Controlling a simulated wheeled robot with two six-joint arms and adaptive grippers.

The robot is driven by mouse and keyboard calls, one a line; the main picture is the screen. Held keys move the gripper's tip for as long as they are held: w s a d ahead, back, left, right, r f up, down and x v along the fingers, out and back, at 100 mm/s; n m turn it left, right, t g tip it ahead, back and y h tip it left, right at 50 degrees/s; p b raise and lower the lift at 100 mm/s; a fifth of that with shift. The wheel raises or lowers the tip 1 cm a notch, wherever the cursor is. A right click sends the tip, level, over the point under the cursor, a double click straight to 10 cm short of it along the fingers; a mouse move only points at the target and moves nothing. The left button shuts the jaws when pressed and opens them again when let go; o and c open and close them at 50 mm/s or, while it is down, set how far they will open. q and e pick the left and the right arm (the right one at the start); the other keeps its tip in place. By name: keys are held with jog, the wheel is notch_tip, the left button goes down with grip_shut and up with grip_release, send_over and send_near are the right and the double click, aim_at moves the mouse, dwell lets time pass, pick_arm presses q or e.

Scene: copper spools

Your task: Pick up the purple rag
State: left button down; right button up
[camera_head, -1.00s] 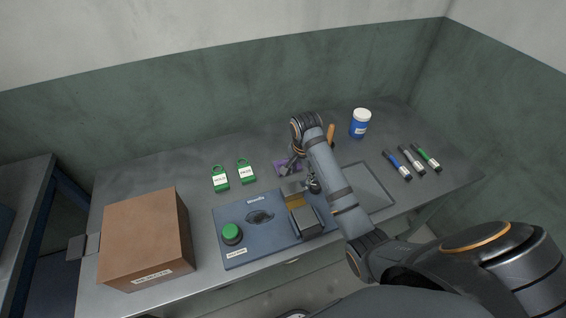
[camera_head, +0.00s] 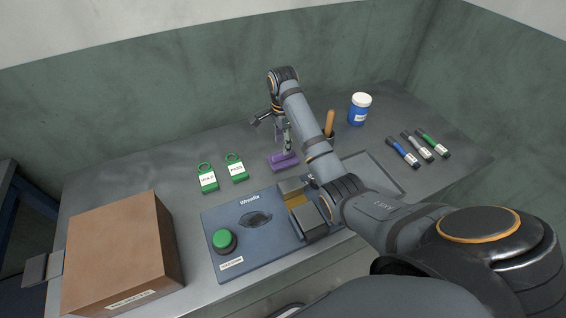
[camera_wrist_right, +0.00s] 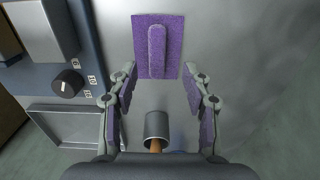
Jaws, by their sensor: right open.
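The purple rag (camera_head: 283,161) lies on the grey table behind the blue machine. It is a flat purple rectangle with a raised ridge along its middle, and it also shows at the top of the right wrist view (camera_wrist_right: 172,45). My right gripper (camera_head: 284,145) hangs over the table at the rag in the head view. In the right wrist view the gripper (camera_wrist_right: 160,85) is open and empty, with its fingers apart and the rag ahead between and beyond their tips. My left gripper is not in view.
A cup with a wooden handle (camera_head: 330,124) stands close right of the gripper. A blue jar (camera_head: 360,110), several markers (camera_head: 417,146), green HOLD and PASS tags (camera_head: 207,180), the blue machine (camera_head: 235,213) and a brown box (camera_head: 120,245) surround it. Table at the back left is clear.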

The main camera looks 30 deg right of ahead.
aim_at(283, 158)
jog(key=f, duration=0.4)
jog(key=shift+s, duration=0.25)
jog(key=shift+f, duration=0.5)
jog(key=shift+c, duration=0.3)
grip_shut()
